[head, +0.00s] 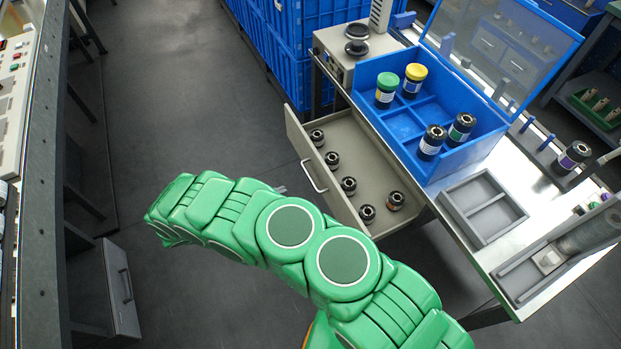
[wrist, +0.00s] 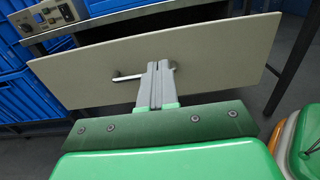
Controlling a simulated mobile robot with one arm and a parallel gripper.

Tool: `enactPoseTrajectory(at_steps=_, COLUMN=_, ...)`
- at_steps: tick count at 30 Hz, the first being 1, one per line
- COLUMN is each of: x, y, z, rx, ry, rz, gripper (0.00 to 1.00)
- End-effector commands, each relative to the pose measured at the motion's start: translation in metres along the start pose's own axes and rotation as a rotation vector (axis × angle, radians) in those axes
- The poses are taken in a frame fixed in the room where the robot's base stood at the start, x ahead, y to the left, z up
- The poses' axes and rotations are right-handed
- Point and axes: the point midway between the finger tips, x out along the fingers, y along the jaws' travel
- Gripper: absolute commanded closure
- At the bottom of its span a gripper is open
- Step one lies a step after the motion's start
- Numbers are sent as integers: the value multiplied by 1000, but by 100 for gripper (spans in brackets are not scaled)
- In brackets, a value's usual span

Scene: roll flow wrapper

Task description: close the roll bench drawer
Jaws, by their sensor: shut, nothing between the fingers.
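The roll bench drawer (head: 304,152) is pulled out from under the bench, and several dark rolls lie inside it. Its pale front panel fills much of the wrist view (wrist: 225,62). The bar handle (head: 313,177) is on that front; it also shows in the wrist view (wrist: 128,77), partly hidden behind my fingers. My gripper (wrist: 158,68) is shut and empty, with its fingertips pointing at the drawer front near the handle. In the head view the fingertips (head: 281,188) show just left of the handle, beyond my green arm. I cannot tell whether they touch the front.
On the bench stand a blue bin (head: 400,125) with several capped rolls, a grey divided tray (head: 483,207) and a grey machine (head: 345,55). Blue crates (head: 290,55) stand behind. The floor left of the drawer is clear. Another bench (head: 42,200) runs along the left edge.

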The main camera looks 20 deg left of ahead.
Motion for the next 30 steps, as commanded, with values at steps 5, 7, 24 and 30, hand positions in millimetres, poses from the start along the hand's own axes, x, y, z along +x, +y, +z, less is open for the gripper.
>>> enactPoseTrajectory(at_steps=5, x=14, y=0, z=1, rx=0, ry=-3, rz=0, gripper=100)
enactPoseTrajectory(at_steps=7, x=24, y=0, z=1, rx=-1, ry=-2, rz=-1, gripper=100)
enactPoseTrajectory(at_steps=24, x=113, y=0, z=0, rx=-1, ry=0, rz=-1, gripper=100)
enactPoseTrajectory(at_steps=30, x=131, y=0, z=1, rx=1, ry=-1, rz=-1, gripper=100)
